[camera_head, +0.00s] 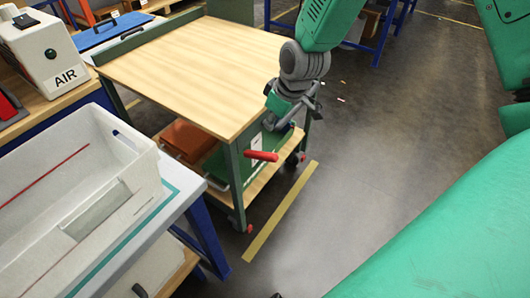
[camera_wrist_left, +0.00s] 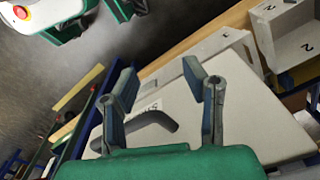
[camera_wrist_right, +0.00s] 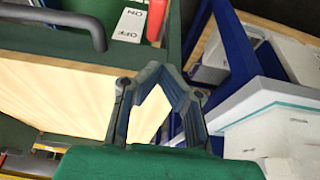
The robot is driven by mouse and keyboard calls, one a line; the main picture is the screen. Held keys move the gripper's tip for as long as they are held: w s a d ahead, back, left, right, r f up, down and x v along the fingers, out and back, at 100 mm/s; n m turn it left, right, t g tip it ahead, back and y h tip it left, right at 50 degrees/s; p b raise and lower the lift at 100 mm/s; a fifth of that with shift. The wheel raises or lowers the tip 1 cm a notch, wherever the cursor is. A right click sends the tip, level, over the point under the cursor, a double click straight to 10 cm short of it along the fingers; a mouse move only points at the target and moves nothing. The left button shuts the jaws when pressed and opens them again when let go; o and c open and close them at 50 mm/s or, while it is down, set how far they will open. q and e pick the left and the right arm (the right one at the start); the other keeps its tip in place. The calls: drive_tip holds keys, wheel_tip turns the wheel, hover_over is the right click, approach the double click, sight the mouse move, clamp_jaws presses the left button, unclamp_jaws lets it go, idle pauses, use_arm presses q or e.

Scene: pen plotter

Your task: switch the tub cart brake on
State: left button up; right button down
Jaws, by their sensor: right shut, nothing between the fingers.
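The tub cart (camera_head: 200,70) has a wooden top, a green frame and a wooden lower shelf. Its red brake lever (camera_head: 262,156) sticks out at the near right side, beside a white label (camera_head: 256,142). In the right wrist view the label (camera_wrist_right: 130,24) reads ON and OFF, with part of the red lever (camera_wrist_right: 156,18) to its right. My right gripper (camera_head: 290,108) is at the cart's right edge, above the lever and apart from it. Its fingers (camera_wrist_right: 158,80) are shut and empty. My left gripper (camera_wrist_left: 162,75) is open and empty, over a pale box with a dark handle.
A white tub (camera_head: 80,190) stands on a blue-legged bench at the left. An AIR box (camera_head: 40,52) stands behind it. The floor right of the yellow line (camera_head: 280,212) is clear.

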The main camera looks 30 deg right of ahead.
drive_tip(key=r, duration=0.1)
drive_tip(key=b, duration=0.2)
hover_over(263, 155)
drive_tip(key=x, duration=0.3)
drive_tip(key=s+x, duration=0.1)
drive_tip(key=x, duration=0.2)
drive_tip(key=s+d+x, duration=0.1)
drive_tip(key=x, duration=0.3)
drive_tip(key=shift+s+f, duration=0.1)
drive_tip(key=shift+f, duration=0.3)
drive_tip(key=shift+s+d+f, duration=0.15)
drive_tip(key=shift+s+f, duration=0.15)
drive_tip(key=shift+f, duration=0.2)
drive_tip(key=shift+s+d+f, duration=0.15)
drive_tip(key=shift+s+f, duration=0.15)
drive_tip(key=shift+f, duration=0.2)
drive_tip(key=shift+s+d+f, duration=0.25)
drive_tip(key=shift+f, duration=0.3)
use_arm(q)
drive_tip(key=shift+d+f, duration=0.15)
drive_tip(key=shift+f, duration=0.4)
drive_tip(key=shift+d+f, duration=0.15)
drive_tip(key=shift+f, duration=0.4)
drive_tip(key=shift+a, duration=0.15)
use_arm(e)
drive_tip(key=shift+a, duration=0.2)
use_arm(q)
drive_tip(key=shift+f, duration=0.2)
